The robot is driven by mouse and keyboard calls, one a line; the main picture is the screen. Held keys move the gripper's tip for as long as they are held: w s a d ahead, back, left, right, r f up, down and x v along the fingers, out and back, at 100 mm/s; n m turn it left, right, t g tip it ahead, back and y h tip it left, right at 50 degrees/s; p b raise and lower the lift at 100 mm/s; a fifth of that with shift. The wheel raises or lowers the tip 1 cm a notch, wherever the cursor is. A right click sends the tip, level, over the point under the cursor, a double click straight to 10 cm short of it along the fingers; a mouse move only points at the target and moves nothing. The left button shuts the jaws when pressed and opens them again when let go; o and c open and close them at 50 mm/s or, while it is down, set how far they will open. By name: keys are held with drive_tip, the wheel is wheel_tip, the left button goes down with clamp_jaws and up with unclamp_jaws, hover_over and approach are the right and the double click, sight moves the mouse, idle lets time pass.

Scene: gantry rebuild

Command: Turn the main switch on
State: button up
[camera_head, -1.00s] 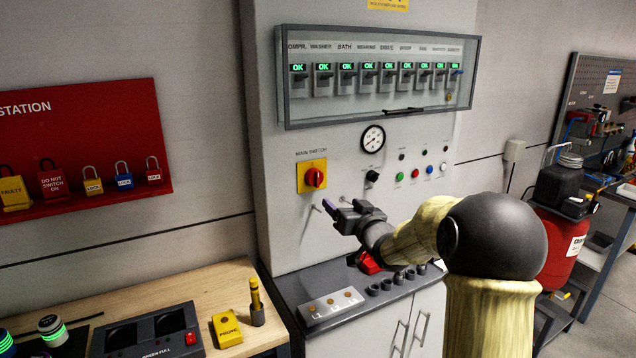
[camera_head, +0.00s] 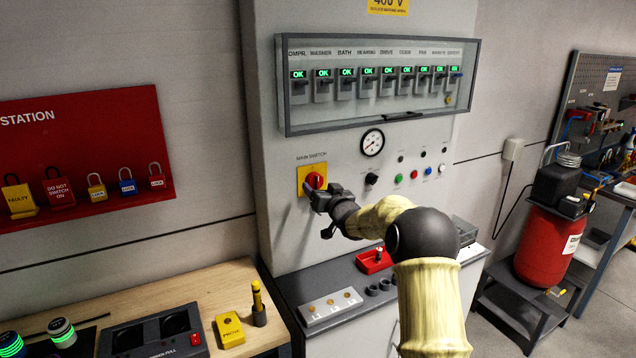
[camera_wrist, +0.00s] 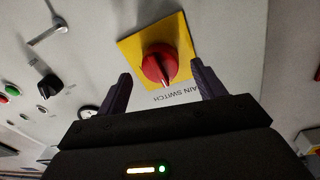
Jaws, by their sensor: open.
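The main switch (camera_head: 315,180) is a red rotary knob on a yellow square plate (camera_head: 304,187) on the grey cabinet front. In the wrist view the red knob (camera_wrist: 160,66) shows whole, with a raised grip bar, on its yellow plate (camera_wrist: 131,46). My gripper (camera_head: 312,197) is at the plate's lower right in the head view and partly covers it. In the wrist view my gripper (camera_wrist: 161,88) is open, with one dark finger on each side of the knob. The fingers appear apart from the knob; whether the tips reach its depth I cannot tell.
A glazed breaker box (camera_head: 375,82) with several green OK displays is above. A gauge (camera_head: 372,142), a black selector (camera_head: 372,179) and small buttons are to the right. A grey ledge (camera_head: 290,285) juts out below. A red padlock board (camera_head: 85,150) hangs at left.

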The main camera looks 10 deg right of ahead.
sight(315, 182)
drive_tip(key=shift+p+x, duration=0.35)
drive_tip(key=shift+x, duration=0.9)
drive_tip(key=c, duration=1)
